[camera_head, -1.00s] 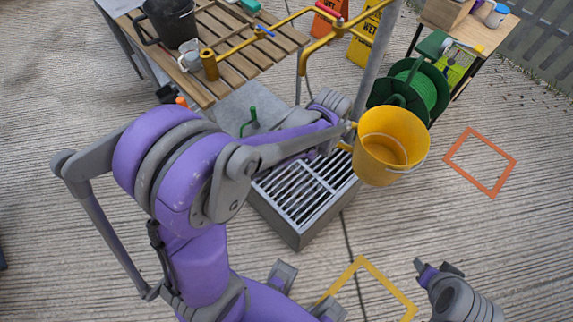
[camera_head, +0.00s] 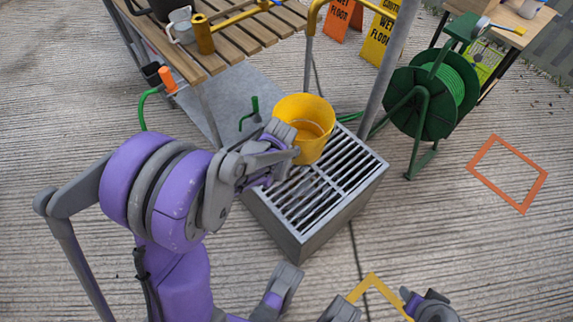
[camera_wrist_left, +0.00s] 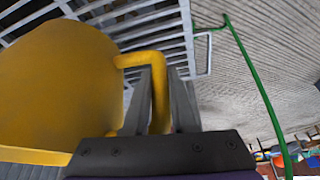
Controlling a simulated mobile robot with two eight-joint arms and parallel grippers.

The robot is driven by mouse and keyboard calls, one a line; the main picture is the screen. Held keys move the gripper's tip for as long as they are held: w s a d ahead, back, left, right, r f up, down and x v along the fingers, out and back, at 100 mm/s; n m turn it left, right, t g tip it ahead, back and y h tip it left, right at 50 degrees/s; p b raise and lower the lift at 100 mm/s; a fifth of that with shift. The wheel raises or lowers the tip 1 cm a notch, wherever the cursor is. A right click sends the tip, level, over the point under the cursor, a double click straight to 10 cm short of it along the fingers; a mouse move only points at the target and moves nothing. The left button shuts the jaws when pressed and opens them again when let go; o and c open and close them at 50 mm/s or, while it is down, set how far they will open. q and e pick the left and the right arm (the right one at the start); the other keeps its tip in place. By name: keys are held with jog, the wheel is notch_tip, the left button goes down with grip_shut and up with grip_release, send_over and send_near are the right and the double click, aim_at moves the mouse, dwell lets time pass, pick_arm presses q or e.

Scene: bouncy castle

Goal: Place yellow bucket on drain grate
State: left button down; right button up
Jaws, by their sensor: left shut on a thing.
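The yellow bucket (camera_head: 308,132) is upright over the rear part of the drain grate (camera_head: 338,183), a slatted metal grid on a grey box. I cannot tell whether its base touches the slats. My left gripper (camera_head: 290,155) is at the bucket's near left side. In the left wrist view, its fingers (camera_wrist_left: 163,100) are shut on the bucket's yellow side handle (camera_wrist_left: 160,62), with the bucket wall on the left and grate bars behind. My right gripper (camera_head: 425,300) is low at the right, away from the bucket; its finger opening is unclear.
A slatted wooden table (camera_head: 235,40) with a yellow pipe and cups stands behind left. A green hose reel (camera_head: 432,95) stands right of the grate, beside a grey pole (camera_head: 388,70). An orange floor frame (camera_head: 508,172) lies on open concrete at right.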

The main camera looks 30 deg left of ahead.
pick_arm(q)
notch_tip(320, 180, down, 8)
jog(key=b, duration=0.2)
dwell(0.3)
jog(key=c, duration=0.7)
grip_release()
jog(key=shift+c, duration=0.2)
jog(key=p+v, duration=0.4)
jog(key=v, duration=0.8)
jog(key=s+d+r+m+t+h, duration=0.2)
jog(key=s+d+r+m, duration=0.5)
jog(key=s+d+m, duration=0.5)
jog(key=s+h, duration=0.1)
jog(key=s, duration=0.2)
jog(key=shift+m+h, duration=0.3)
jog(key=shift+h, duration=0.1)
